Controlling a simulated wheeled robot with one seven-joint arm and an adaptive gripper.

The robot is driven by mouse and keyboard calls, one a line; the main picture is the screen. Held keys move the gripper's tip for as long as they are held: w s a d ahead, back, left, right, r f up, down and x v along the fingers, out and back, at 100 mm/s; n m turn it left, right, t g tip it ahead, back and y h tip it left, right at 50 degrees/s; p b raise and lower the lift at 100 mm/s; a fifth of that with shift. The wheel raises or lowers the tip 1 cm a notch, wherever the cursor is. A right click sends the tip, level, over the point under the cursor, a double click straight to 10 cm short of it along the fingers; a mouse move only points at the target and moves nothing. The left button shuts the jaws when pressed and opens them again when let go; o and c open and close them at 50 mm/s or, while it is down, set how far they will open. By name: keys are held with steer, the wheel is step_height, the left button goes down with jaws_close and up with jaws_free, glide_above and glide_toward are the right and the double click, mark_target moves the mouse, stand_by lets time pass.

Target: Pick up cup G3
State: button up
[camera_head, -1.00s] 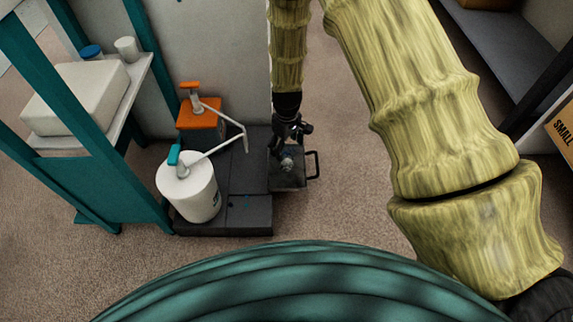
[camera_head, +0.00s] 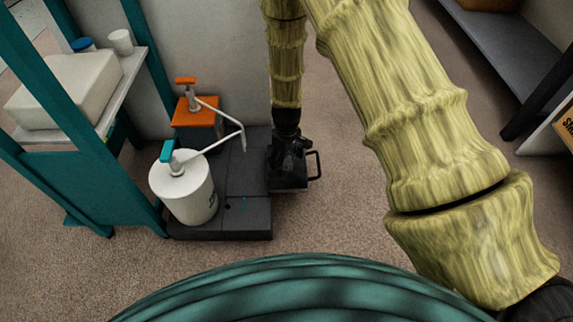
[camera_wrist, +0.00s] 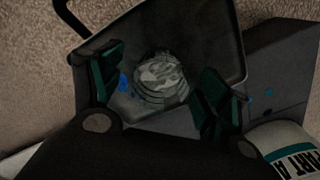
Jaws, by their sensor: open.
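A pale, clear ribbed cup (camera_wrist: 160,88), which I take for cup G3, stands in a dark tray (camera_wrist: 210,22) in the wrist view. I cannot read a label on it. My gripper (camera_wrist: 160,72) is open, with one finger left of the cup and one right of it. I see gaps between the fingers and the cup. In the head view my gripper (camera_head: 289,160) is down over the tray (camera_head: 290,186) and hides the cup.
The tray's handle (camera_head: 316,165) sticks out right. Left of it are a dark platform (camera_head: 225,222), a white container (camera_head: 187,198) with a teal pump, and an orange-topped pump container (camera_head: 195,117). A teal shelf (camera_head: 100,190) stands further left.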

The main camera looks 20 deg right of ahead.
steer(key=c, duration=0.9)
steer(key=shift+r, duration=0.15)
